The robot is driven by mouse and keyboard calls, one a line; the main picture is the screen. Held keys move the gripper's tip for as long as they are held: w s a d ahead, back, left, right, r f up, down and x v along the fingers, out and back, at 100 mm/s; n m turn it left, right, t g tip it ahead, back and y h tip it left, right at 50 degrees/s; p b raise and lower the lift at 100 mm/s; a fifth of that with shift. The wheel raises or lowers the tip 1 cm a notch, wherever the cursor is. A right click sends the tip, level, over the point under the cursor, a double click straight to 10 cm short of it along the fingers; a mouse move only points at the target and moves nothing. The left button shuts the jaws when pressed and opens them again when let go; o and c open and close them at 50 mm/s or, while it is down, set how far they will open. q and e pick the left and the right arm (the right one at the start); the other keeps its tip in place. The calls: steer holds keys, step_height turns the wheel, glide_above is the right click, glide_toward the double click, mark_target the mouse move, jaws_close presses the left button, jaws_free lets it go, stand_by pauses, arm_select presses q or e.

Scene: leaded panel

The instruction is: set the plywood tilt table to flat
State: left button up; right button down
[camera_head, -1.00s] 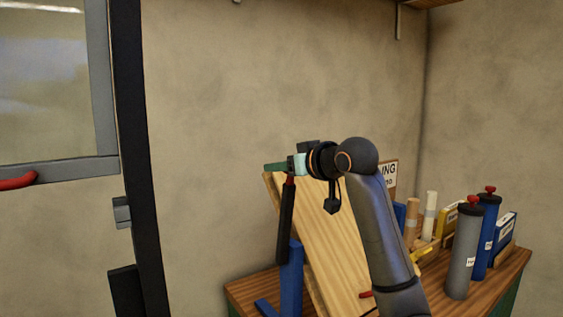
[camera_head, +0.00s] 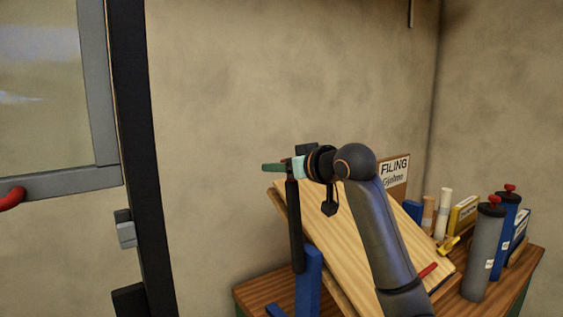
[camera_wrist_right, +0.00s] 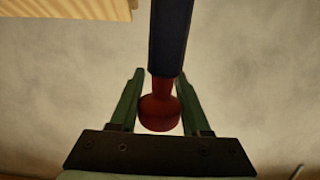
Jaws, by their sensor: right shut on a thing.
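The plywood tilt table (camera_head: 345,235) stands tilted on the workbench, its left edge high and its right edge low. A dark lever (camera_head: 294,225) runs along its left side, beside a blue post (camera_head: 309,280). My right gripper (camera_head: 274,168) is at the lever's upper end. In the right wrist view, its green fingers are shut around the red knob (camera_wrist_right: 160,112) of the lever. The plywood edge (camera_wrist_right: 65,9) shows at that view's top left. My arm hides part of the board. My left gripper is not in view.
The wooden workbench (camera_head: 270,291) carries grey (camera_head: 482,255) and blue (camera_head: 506,225) cylinders with red tops at the right. A filing sign (camera_head: 394,170) stands behind the board. A small red handle (camera_head: 429,270) sits near the board's low edge. A window with a red handle (camera_head: 12,198) is at left.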

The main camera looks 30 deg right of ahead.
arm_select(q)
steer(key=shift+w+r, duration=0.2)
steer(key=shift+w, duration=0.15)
arm_select(e)
steer(key=shift+w+a+f+g, duration=0.2)
steer(key=shift+w+f, duration=0.25)
steer(key=shift+f, duration=0.25)
steer(key=shift+w+a+f+g, duration=0.1)
steer(key=shift+w+f+g, duration=0.1)
steer(key=shift+w+f, duration=0.35)
steer(key=c, duration=0.7)
jaws_free()
steer(key=shift+s+f, duration=0.1)
steer(key=shift+f, duration=0.05)
steer(key=shift+c, duration=0.2)
steer(key=shift+o, duration=0.7)
steer(key=shift+w, duration=0.2)
steer(key=shift+o, duration=0.8)
steer(key=shift+d, duration=0.1)
steer(key=shift+o, duration=0.2)
steer(key=shift+s+r+p, duration=0.15)
steer(key=shift+r+p, duration=0.15)
arm_select(q)
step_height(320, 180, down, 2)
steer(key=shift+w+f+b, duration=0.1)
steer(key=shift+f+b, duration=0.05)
steer(key=shift+b, duration=1.05)
arm_select(e)
steer(key=v, duration=1.2)
steer(key=shift+s, duration=0.3)
